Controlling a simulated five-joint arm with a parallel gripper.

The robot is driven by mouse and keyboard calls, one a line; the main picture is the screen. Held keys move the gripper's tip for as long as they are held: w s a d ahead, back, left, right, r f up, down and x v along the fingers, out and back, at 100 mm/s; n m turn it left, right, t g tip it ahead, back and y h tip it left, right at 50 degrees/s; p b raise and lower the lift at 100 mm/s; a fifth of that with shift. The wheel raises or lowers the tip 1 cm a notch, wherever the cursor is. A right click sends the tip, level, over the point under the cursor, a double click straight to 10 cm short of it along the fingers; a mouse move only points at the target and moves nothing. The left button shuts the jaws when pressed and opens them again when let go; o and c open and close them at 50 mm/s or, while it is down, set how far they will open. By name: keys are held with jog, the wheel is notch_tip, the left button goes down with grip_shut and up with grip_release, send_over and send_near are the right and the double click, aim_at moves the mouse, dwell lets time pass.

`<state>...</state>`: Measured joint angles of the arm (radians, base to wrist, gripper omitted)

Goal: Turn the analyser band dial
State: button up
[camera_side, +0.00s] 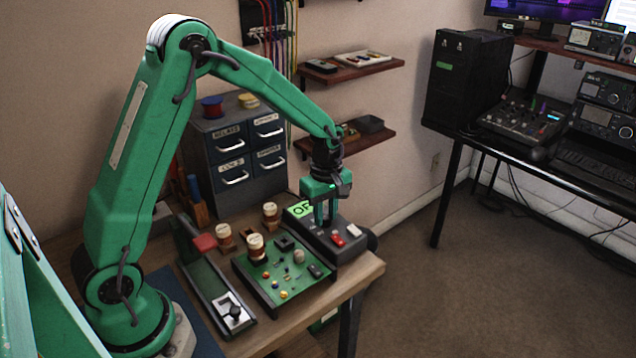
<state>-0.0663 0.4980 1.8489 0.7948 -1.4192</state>
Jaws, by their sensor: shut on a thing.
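The analyser (346,251) is a dark grey box with a lit green screen (299,210) at its upper left. It stands near the right end of the wooden bench. Red and white buttons sit on its top face. My gripper (321,224) points straight down over the analyser, with its fingers at the top face just right of the screen. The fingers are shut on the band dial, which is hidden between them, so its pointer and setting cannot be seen.
A green circuit board (264,284) with small parts lies left of the analyser. A grey drawer cabinet (238,150) stands behind. The bench edge (365,277) is close on the right.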

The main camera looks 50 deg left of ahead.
aim_at(325, 216)
jog(key=o, duration=1)
jog(key=shift+r, duration=3.95)
